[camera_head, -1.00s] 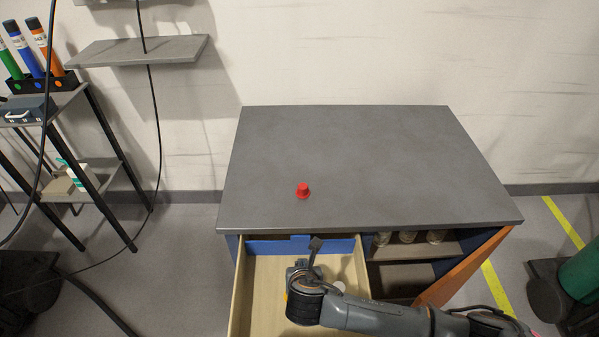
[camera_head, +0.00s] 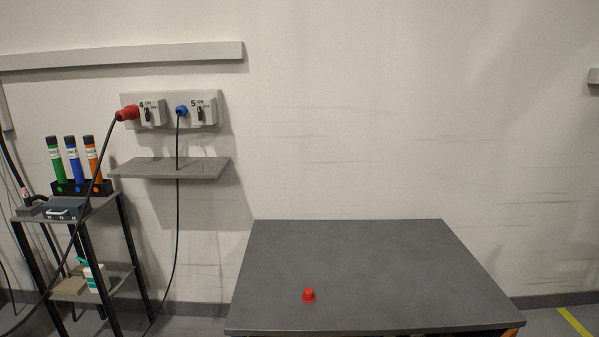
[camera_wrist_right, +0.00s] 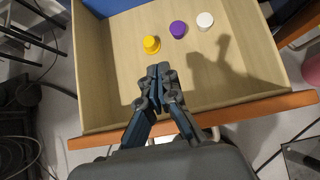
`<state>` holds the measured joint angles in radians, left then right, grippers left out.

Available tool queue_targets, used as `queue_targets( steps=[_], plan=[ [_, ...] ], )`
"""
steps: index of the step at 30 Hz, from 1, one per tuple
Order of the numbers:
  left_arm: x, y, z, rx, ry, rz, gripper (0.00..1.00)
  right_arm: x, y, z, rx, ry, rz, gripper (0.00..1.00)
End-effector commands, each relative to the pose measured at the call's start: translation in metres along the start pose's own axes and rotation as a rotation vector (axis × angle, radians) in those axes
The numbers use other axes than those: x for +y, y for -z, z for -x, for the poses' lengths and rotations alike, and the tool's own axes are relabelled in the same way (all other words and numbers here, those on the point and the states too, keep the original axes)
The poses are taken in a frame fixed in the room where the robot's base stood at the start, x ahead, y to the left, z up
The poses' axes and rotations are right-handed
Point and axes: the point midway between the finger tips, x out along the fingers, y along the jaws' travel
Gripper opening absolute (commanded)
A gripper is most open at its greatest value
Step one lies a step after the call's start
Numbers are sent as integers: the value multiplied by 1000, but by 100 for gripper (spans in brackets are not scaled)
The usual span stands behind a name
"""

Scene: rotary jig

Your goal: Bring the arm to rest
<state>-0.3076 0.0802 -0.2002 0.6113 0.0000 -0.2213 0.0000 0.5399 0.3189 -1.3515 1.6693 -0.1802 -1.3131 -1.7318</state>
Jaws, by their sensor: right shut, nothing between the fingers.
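My right gripper (camera_wrist_right: 159,72) is in the right wrist view, its two fingers together and nothing between them. It is over the front part of an open wooden drawer (camera_wrist_right: 110,92). In the drawer lie a yellow piece (camera_wrist_right: 151,45), a purple piece (camera_wrist_right: 178,29) and a white piece (camera_wrist_right: 205,20), all apart from the fingertips. Neither of my arms shows in the head view now. My left gripper is not in view.
A red piece (camera_head: 309,296) stands on the grey cabinet top (camera_head: 350,260), which is otherwise clear. At left are a rack (camera_head: 103,201) with several coloured tubes, a wall shelf (camera_head: 170,168) and a socket panel (camera_head: 170,110) with cables.

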Motion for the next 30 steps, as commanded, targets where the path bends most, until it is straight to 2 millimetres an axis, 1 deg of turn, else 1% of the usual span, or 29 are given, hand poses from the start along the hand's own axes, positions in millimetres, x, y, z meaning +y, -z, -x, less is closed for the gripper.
queue_targets(
  steps=[1,3,11,14,17,20,23,25,26,27,30],
  plan=[
    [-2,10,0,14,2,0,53,0,0,0,0,0,0,0],
    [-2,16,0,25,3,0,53,4,5,6,19,-11,-64,0],
    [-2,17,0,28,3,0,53,14,18,27,95,-36,-354,0],
    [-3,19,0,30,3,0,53,16,23,38,135,-38,-507,0],
    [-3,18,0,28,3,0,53,17,30,51,185,-35,-702,0],
    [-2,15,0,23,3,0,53,12,35,65,239,-15,-932,0],
    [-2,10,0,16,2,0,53,0,42,81,298,30,-1218,0],
    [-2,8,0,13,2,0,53,-15,49,94,337,85,-1466,0],
    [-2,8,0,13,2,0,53,-24,53,100,351,117,-1578,0],
    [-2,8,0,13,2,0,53,-36,58,107,364,161,-1725,0],
    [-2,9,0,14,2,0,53,-67,69,123,364,269,-2026,0]
  ],
)
